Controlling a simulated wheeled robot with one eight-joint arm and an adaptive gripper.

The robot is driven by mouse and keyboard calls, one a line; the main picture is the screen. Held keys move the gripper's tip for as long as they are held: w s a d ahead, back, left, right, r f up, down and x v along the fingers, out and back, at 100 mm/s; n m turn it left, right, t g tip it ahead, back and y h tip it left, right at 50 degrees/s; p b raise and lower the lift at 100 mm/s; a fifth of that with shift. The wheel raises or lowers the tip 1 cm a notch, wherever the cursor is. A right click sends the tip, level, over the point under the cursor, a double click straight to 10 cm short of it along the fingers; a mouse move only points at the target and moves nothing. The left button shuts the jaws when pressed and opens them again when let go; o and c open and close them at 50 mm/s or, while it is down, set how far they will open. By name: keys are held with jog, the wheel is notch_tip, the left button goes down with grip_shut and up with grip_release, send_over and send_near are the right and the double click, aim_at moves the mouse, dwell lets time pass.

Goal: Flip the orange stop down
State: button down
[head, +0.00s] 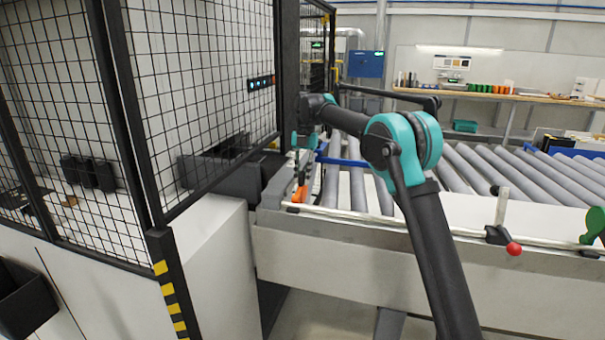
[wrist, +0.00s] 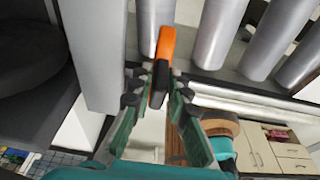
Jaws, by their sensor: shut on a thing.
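The orange stop (head: 299,194) sits at the left end of the roller conveyor, by the front rail, partly hidden behind my gripper in the head view. In the wrist view the orange stop (wrist: 166,42) is a short upright-looking lever with an orange upper part and a dark lower part. My gripper (wrist: 160,80) has one finger on each side of the dark part, shut on it. In the head view my gripper is small and its fingers are hard to make out beside the rollers.
Grey rollers (head: 468,168) run to the right. A front rail carries a red-knobbed lever (head: 513,248) and a green part (head: 594,226) at far right. A black mesh fence (head: 200,80) stands close on the left. A dark housing (head: 236,180) borders the stop's left side.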

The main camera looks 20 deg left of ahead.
jog(key=shift+w+f+g, duration=0.3)
jog(key=shift+f+g, duration=0.25)
jog(key=shift+g, duration=0.25)
jog(key=c, duration=1.5)
grip_release()
jog(key=shift+c, duration=0.2)
jog(key=shift+r, duration=0.1)
jog(key=v, duration=0.7)
jog(key=shift+w+r, duration=0.1)
jog(key=shift+r, duration=0.05)
